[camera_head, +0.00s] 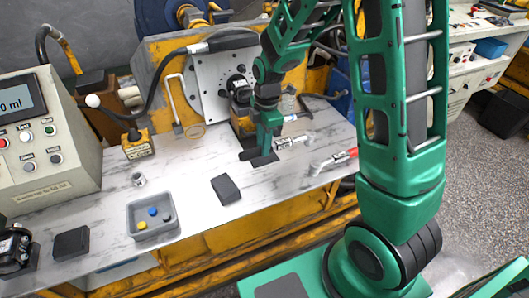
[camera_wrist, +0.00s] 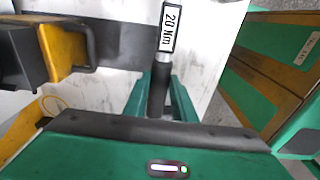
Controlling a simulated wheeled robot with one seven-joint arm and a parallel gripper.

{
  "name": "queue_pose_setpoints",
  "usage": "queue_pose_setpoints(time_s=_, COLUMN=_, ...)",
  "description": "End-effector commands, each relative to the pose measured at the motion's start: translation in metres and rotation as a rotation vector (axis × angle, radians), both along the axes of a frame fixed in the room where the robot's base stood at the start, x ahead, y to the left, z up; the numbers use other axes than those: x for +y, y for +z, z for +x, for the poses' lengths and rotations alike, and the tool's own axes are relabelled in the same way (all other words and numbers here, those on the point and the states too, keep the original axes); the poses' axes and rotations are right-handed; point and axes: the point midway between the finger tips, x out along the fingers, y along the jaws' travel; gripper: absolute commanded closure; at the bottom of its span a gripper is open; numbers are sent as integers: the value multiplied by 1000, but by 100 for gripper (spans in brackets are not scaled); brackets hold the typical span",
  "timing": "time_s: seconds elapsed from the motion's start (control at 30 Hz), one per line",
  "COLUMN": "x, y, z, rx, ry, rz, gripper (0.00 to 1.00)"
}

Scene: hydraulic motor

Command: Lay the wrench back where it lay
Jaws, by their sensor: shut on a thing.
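The wrench shows in the wrist view as a dark handle (camera_wrist: 158,92) with a white "20 Nm" label (camera_wrist: 169,28) above it. My gripper (camera_wrist: 161,90) is shut on the handle, one green finger on each side. The wrench's head is out of that view. In the head view my gripper (camera_head: 266,150) is low over the white marbled bench top (camera_head: 190,180), in front of the grey motor plate. A pale, metallic piece (camera_head: 292,142) extends right of the fingers and seems to be part of the wrench. I cannot tell whether the wrench touches the bench.
A red-ended tool (camera_head: 335,160) lies right of my gripper, and a blue-ended one (camera_head: 295,117) behind. A dark block (camera_head: 226,189) and a grey tray (camera_head: 152,230) with coloured pieces stand front left. A control box (camera_head: 45,140) is at the far left.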

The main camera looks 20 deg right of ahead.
Motion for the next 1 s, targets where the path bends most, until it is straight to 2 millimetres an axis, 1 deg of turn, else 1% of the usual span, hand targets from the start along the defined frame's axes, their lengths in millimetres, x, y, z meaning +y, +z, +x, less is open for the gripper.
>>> queue_pose_setpoints(time_s=0.1, x=-9, y=-5, z=3, rx=-1, ry=-2, rz=0, gripper=100)
queue_pose_setpoints(time_s=0.27, x=-12, y=-12, z=4, rx=0, ry=0, rz=0, gripper=100)
queue_pose_setpoints(time_s=0.53, x=-11, y=-45, z=4, rx=0, ry=0, rz=-1, gripper=100)
queue_pose_setpoints(time_s=0.83, x=-11, y=-47, z=4, rx=-2, ry=0, rz=0, gripper=100)
queue_pose_setpoints(time_s=0.87, x=-11, y=-47, z=4, rx=-2, ry=0, rz=0, gripper=71)
queue_pose_setpoints(time_s=0.9, x=-11, y=-47, z=4, rx=-2, ry=0, rz=0, gripper=62)
queue_pose_setpoints(time_s=0.93, x=-11, y=-47, z=4, rx=-2, ry=0, rz=0, gripper=57)
queue_pose_setpoints(time_s=1.0, x=-11, y=-47, z=4, rx=-2, ry=0, rz=0, gripper=57)
